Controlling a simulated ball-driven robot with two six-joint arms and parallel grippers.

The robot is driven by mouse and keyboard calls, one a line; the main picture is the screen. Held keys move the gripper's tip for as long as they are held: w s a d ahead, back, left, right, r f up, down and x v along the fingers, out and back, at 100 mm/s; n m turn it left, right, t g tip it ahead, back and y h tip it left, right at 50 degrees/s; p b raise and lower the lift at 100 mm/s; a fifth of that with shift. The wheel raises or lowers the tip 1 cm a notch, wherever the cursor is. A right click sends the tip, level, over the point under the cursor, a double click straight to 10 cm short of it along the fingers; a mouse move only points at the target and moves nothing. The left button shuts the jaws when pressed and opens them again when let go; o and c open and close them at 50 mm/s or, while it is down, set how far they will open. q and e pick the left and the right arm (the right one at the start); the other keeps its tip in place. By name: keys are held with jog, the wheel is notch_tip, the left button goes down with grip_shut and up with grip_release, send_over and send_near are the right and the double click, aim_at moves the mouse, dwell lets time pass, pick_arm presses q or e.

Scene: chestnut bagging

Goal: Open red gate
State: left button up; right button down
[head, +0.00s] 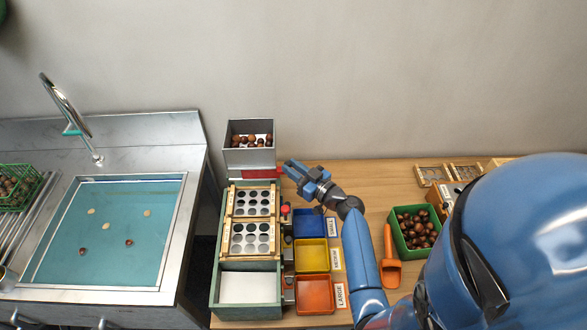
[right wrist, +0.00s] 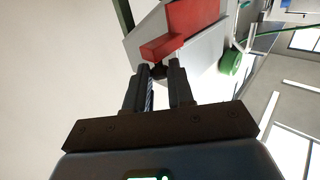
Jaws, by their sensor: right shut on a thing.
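The red gate (head: 258,171) sits low on the front of a grey hopper (head: 249,156) that holds several chestnuts. In the right wrist view the red gate (right wrist: 195,22) shows as a red plate with a red block jutting out at its lower end. My right gripper (head: 287,167) is at the right end of the gate. In the right wrist view its fingertips (right wrist: 164,71) are closed around a small dark piece just under the red block. The fingers partly hide that piece. My left gripper is not in view.
Below the hopper stands a green frame (head: 214,290) with two perforated sorting plates. Blue, yellow and orange trays (head: 314,295) lie to its right. A green bin (head: 398,240) of chestnuts and an orange scoop (head: 390,272) are farther right. A sink (head: 105,285) is at left.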

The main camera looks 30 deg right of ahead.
jog(key=d+b, duration=0.1)
jog(key=s+d+b, duration=0.1)
jog(key=d, duration=0.1)
jog(key=s+d, duration=0.1)
jog(key=shift+s+d+b, duration=0.1)
jog(key=shift+d+b, duration=0.15)
jog(key=shift+b, duration=0.15)
jog(key=c, duration=1)
grip_release()
jog(key=shift+o, duration=0.2)
jog(key=shift+s, duration=0.1)
